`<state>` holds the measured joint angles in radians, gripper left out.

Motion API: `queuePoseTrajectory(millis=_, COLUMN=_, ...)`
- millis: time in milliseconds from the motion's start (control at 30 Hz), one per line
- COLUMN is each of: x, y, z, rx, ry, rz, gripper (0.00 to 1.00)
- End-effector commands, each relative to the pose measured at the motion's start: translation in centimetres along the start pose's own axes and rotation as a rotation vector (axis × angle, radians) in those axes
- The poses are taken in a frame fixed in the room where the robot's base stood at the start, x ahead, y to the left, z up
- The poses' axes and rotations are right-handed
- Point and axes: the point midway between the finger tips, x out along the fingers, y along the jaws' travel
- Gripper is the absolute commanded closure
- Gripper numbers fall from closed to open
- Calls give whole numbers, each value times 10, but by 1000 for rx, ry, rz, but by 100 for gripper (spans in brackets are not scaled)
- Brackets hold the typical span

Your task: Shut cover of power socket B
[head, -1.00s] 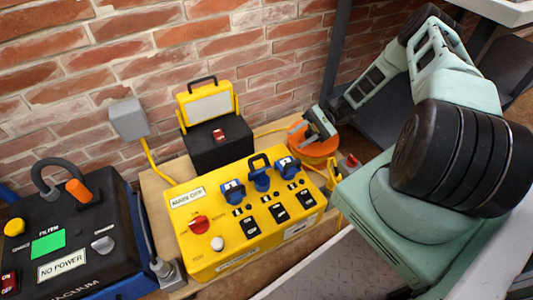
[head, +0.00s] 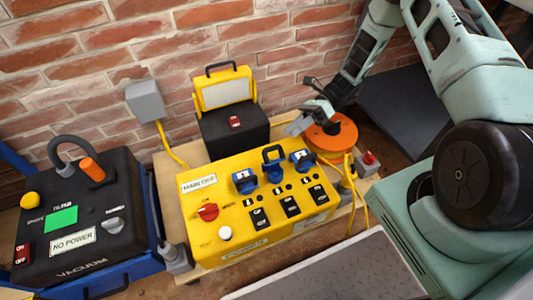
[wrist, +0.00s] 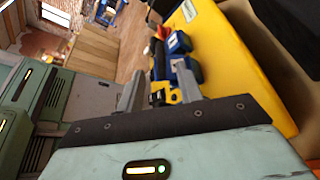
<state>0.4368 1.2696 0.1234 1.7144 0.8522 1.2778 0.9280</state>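The yellow power box (head: 225,195) carries three blue sockets along its back edge. The left socket (head: 245,181) and right socket (head: 303,160) look lower, with pale faces. The letters are too small to read, so I cannot tell which is B. My gripper (head: 297,126) is above and behind the right socket, apart from the sockets. In the wrist view my gripper (wrist: 158,88) has its grey fingers spread, with nothing held; blue socket parts (wrist: 182,62) show beyond them.
An orange cable reel (head: 343,135) stands right behind the box, close to my gripper. A black case with a yellow-framed lamp (head: 225,92) is behind the box. A black vacuum unit (head: 80,215) is at left. Brick wall runs behind.

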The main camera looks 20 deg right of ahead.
Motion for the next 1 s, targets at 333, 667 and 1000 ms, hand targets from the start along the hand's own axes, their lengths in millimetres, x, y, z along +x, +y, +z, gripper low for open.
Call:
queuePoseTrajectory(millis=333, x=74, y=-2, z=-2, rx=-1, ry=0, rz=3, gripper=64)
queuePoseTrajectory(millis=667, x=110, y=0, z=-1, rx=-1, ry=-1, rz=1, gripper=64)
queuePoseTrajectory(millis=1000, x=113, y=0, z=0, rx=-1, ry=-1, rz=0, gripper=67)
